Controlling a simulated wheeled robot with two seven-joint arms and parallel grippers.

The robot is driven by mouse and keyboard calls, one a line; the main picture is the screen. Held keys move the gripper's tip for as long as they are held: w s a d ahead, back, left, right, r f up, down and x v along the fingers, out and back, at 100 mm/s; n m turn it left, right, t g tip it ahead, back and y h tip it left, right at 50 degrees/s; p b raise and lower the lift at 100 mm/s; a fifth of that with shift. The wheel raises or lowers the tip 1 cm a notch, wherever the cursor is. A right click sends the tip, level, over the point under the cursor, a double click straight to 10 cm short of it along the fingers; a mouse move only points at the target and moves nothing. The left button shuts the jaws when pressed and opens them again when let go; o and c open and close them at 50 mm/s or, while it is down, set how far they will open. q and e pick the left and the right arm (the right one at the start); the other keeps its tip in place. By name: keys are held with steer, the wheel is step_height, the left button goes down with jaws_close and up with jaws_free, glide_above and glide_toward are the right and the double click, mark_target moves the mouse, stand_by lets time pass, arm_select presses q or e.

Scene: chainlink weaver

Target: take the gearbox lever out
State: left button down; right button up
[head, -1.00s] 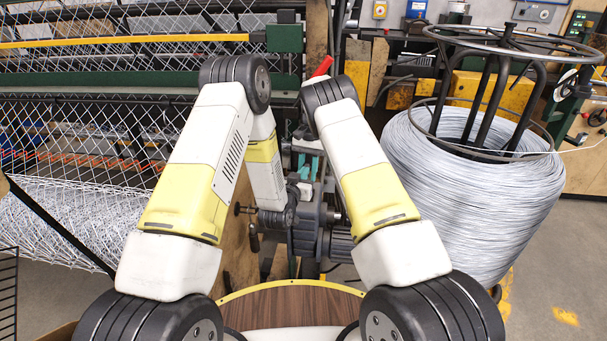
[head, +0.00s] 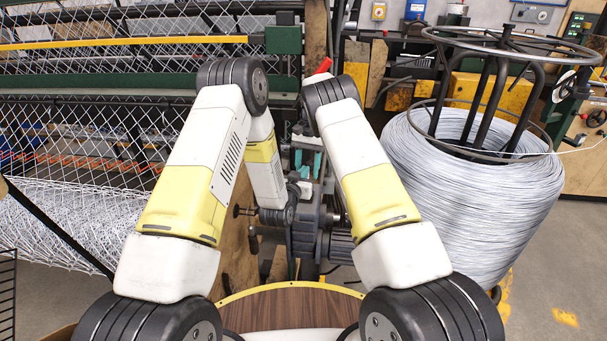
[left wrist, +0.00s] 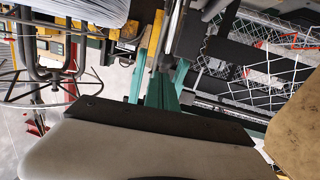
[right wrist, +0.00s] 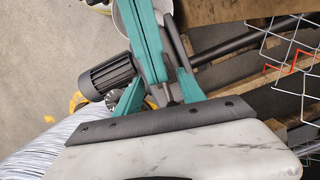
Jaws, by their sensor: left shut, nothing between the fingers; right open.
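My left gripper (head: 307,162) has teal fingers and sits at the dark machine assembly in the middle of the head view. It is shut and empty; its teal fingers also show in the left wrist view (left wrist: 161,85). My right gripper (right wrist: 166,45) is open and empty in the right wrist view, above a dark ribbed motor and the floor. In the head view it is hidden behind my right arm. A red handle (head: 323,66) shows just above my right elbow; I cannot tell whether it is the gearbox lever. No other clear gearbox lever shows.
A large wire coil (head: 475,190) on a black frame stands at right. Chain-link mesh (head: 75,215) and green beams fill the left. A dark motor (right wrist: 108,75) lies close to the right gripper. A round wooden tabletop (head: 290,307) is in front of me. A crank (head: 253,240) hangs left of centre.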

steer(key=s+d+r+t+y, duration=0.1)
steer(key=d+r, duration=0.2)
steer(key=r, duration=0.9)
steer(key=s+d+r+t, duration=0.1)
steer(key=d+r, duration=0.3)
steer(key=r, duration=0.8)
steer(key=s+d+r+n+t, duration=0.1)
steer(key=s+d+r+t, duration=0.1)
steer(key=s+r, duration=0.8)
steer(key=s+r+n+t, duration=0.1)
steer(key=s+n+t, duration=0.15)
steer(key=s, duration=1.45)
steer(key=s+a+f+n+t, duration=0.1)
steer(key=s+f, duration=0.4)
steer(key=s, duration=0.6)
steer(key=shift+s+a+n+t, duration=0.15)
steer(key=shift+s+n+t, duration=0.2)
steer(key=shift+t, duration=0.2)
